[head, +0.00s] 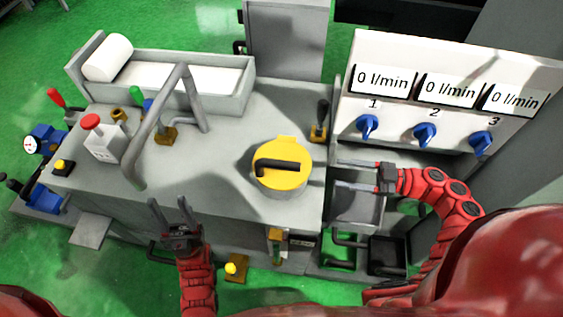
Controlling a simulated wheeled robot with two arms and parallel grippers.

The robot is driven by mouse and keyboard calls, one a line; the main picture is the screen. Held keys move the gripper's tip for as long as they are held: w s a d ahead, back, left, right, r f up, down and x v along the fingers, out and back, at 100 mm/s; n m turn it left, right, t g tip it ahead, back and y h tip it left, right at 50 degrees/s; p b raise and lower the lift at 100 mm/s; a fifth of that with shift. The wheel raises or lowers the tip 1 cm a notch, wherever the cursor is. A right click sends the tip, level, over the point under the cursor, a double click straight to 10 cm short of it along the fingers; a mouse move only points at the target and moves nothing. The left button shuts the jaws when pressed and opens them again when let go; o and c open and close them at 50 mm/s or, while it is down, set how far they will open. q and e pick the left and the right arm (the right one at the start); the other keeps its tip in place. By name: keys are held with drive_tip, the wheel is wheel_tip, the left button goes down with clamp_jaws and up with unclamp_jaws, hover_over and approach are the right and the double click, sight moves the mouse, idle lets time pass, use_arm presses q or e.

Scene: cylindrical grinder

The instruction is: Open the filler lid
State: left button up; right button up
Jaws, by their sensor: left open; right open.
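The filler lid (281,178) is a round yellow cap with a black bar handle (280,166) on its top. It lies flat on a grey filler neck near the right front of the grey machine top, and looks closed. My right gripper (338,174) is open and empty just right of the lid, its fingers pointing left towards it with a small gap. My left gripper (169,201) is open and empty at the machine's front edge, left of the lid, its fingers pointing away from me.
A grey bent pipe (150,128) rises left of the lid. A black-handled lever (320,120) stands behind the lid. A panel with blue knobs (367,124) is at the right. A red-button box (98,138) and a paper-roll tray (190,80) are at the left and back.

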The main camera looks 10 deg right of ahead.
drive_tip(key=p, duration=0.3)
approach(263, 162)
drive_tip(key=x, duration=0.3)
drive_tip(key=f+x, duration=0.1)
drive_tip(key=shift+w+a, duration=0.15)
drive_tip(key=shift+w, duration=0.2)
drive_tip(key=shift+w+a, duration=0.3)
drive_tip(key=shift+a, duration=0.3)
clamp_jaws()
idle(0.4)
